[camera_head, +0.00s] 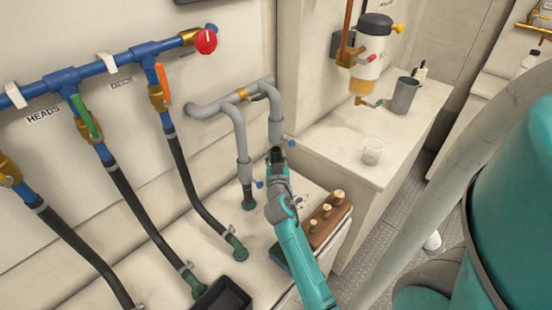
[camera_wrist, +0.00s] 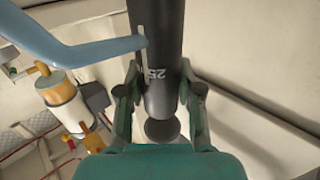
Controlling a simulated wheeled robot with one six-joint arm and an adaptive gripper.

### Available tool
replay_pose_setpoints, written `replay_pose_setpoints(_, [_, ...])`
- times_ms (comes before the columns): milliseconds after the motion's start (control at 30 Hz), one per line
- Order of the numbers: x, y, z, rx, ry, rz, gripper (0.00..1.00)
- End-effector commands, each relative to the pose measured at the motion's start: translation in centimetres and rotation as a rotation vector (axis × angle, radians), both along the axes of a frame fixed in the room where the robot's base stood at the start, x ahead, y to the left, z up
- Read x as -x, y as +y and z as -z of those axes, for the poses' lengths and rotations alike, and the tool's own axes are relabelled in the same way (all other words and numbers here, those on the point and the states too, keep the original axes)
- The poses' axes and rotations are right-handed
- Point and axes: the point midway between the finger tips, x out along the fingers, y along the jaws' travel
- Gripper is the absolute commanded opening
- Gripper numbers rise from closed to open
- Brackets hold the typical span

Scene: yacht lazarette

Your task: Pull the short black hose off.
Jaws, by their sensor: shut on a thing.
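The short black hose (camera_wrist: 166,55) is a dark, round length with a pale "25" mark in the wrist view. My gripper (camera_wrist: 160,95) has one finger on each side of it and is shut on it near one end. A dark round disc (camera_wrist: 160,131) shows just beyond that end; I cannot tell whether the two touch. In the head view my gripper (camera_head: 277,158) is at the lower end of the right grey pipe (camera_head: 275,122), beside a small blue handle (camera_head: 291,143). The gripper mostly hides the hose there. The blue handle (camera_wrist: 85,52) looms large in the wrist view.
Several long black hoses (camera_head: 190,185) hang at left. A wooden block with brass plugs (camera_head: 326,218) sits beside my arm. A white-bodied pump (camera_head: 371,50) hangs above the counter.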

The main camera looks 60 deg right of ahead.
Motion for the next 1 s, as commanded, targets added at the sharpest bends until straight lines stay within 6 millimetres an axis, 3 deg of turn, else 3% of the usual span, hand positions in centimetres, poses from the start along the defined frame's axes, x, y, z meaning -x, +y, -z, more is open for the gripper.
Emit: replay_pose_setpoints(1000, [0.0,0.0,-2.4,0.003,-0.002,0.000,0.00])
